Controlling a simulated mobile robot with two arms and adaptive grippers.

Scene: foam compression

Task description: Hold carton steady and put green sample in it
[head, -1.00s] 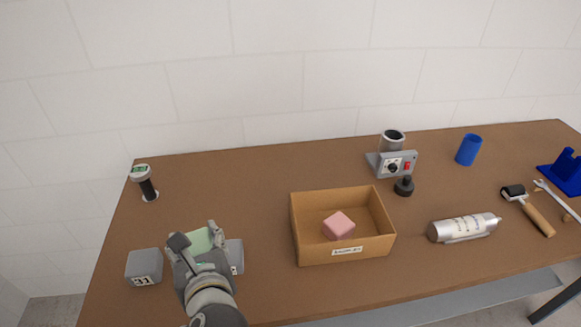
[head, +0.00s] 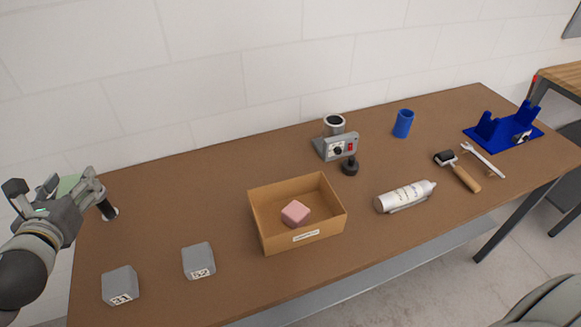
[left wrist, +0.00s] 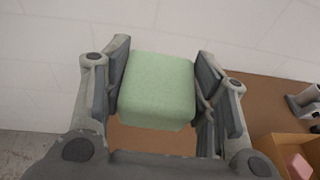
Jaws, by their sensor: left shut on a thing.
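The open cardboard carton (head: 262,242) stands on the table, left of its middle, with a pink foam block (head: 295,213) inside; part of it also shows at the lower right of the left wrist view (left wrist: 272,148). My left gripper (head: 72,190) is at the far left of the head view, raised and well left of the carton. It is shut on the green sample (left wrist: 158,90), a pale green foam block clamped between its two fingers in the left wrist view. In the head view the sample is mostly hidden behind the fingers. My right gripper is not in view.
A grey device (head: 336,145), black knob (head: 350,166), blue cup (head: 403,123), silver bottle (head: 404,197), roller (head: 458,172), wrench (head: 483,160) and blue stand (head: 505,130) lie to the right.

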